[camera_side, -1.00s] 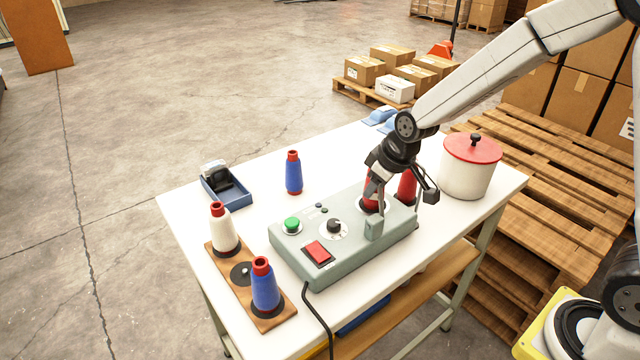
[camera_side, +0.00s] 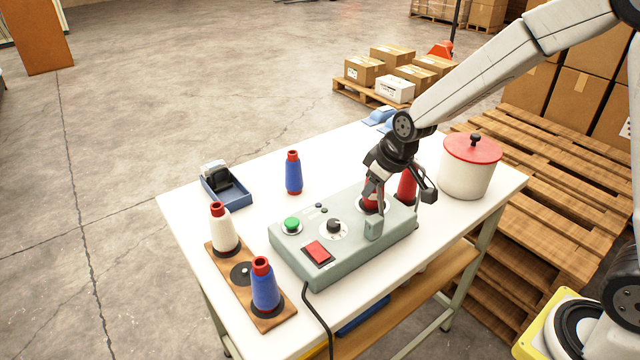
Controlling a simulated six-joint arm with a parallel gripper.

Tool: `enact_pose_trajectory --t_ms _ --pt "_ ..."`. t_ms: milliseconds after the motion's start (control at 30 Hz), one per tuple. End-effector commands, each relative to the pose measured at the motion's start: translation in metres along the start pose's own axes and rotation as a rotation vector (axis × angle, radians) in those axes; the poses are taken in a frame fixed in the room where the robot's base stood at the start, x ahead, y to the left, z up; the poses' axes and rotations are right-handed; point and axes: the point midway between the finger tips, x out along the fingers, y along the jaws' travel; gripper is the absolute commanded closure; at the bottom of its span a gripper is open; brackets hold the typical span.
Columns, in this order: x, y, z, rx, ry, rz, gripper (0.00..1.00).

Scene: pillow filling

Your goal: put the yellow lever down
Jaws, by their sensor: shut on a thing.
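The grey-green control box (camera_side: 345,235) sits on the white table. A small grey upright housing (camera_side: 374,228) stands at its front right edge. My gripper (camera_side: 376,205) points down just above this housing, its fingers shut on the lever there. No yellow shows; the lever is hidden by the fingers. On the box top are a green button (camera_side: 291,224), a black knob (camera_side: 334,226) and a red rocker switch (camera_side: 317,252). A red part on the box shows partly behind my fingers.
A white pot with a red lid (camera_side: 470,168) and a red cone (camera_side: 407,185) stand close to the right of my gripper. A black cable hangs off the front.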

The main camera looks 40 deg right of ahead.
Motion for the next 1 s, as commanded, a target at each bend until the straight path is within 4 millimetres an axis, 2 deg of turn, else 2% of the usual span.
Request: enact_pose_trajectory --t_ms 700,1000 --pt "0.029 0.005 -0.012 0.001 -0.005 -0.001 1.0" --pt "0.031 0.004 -0.01 0.001 -0.01 -0.003 1.0"
